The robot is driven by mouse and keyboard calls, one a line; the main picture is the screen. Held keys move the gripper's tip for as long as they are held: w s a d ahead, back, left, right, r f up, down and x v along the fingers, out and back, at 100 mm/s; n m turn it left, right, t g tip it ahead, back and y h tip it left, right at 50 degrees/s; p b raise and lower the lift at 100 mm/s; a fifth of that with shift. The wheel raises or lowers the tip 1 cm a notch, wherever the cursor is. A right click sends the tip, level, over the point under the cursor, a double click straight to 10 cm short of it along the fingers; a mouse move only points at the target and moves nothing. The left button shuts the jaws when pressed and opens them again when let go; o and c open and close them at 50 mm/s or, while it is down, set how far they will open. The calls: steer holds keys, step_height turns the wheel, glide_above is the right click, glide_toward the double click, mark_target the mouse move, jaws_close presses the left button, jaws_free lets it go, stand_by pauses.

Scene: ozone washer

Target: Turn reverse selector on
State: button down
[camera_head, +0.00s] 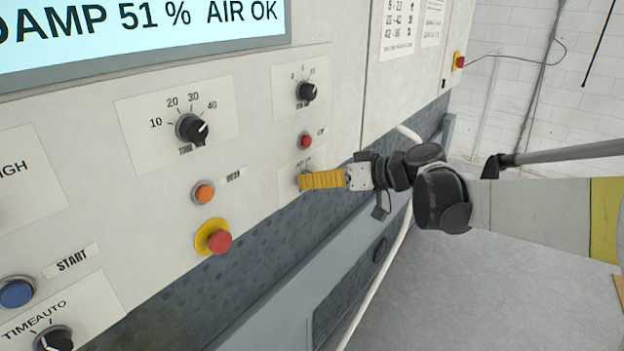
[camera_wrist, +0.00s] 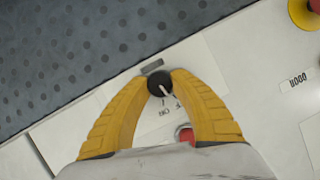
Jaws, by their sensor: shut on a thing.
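The reverse selector (camera_wrist: 158,84) is a small black round knob with a pale pointer, on a white label plate of the machine panel. In the wrist view it sits between the two yellow fingertips of my gripper (camera_wrist: 161,81), which is shut on it. The pointer slants towards the lower right of the wrist view, near partly readable label marks. In the head view my gripper (camera_head: 306,181) reaches the panel from the right, and its fingers hide the knob. The selector's plate (camera_head: 286,181) shows beside them.
A red button (camera_head: 305,141) is just above my gripper, with a black dial (camera_head: 306,92) higher up. An orange button (camera_head: 203,194) and a red emergency stop on yellow (camera_head: 219,241) are to the left. Open floor (camera_head: 480,270) lies at the right.

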steer(key=m+y, duration=0.1)
steer(key=m, duration=0.1)
steer(key=m+g+y, duration=0.1)
steer(key=m, duration=0.1)
steer(key=shift+f+g, duration=0.1)
steer(key=shift+g, duration=0.2)
stand_by(0.5)
steer(key=c, duration=1.1)
jaws_free()
steer(key=shift+o, duration=0.2)
steer(key=shift+d, duration=0.1)
steer(key=v, duration=1.1)
steer(key=shift+d, duration=0.4)
steer(key=shift+s, duration=0.15)
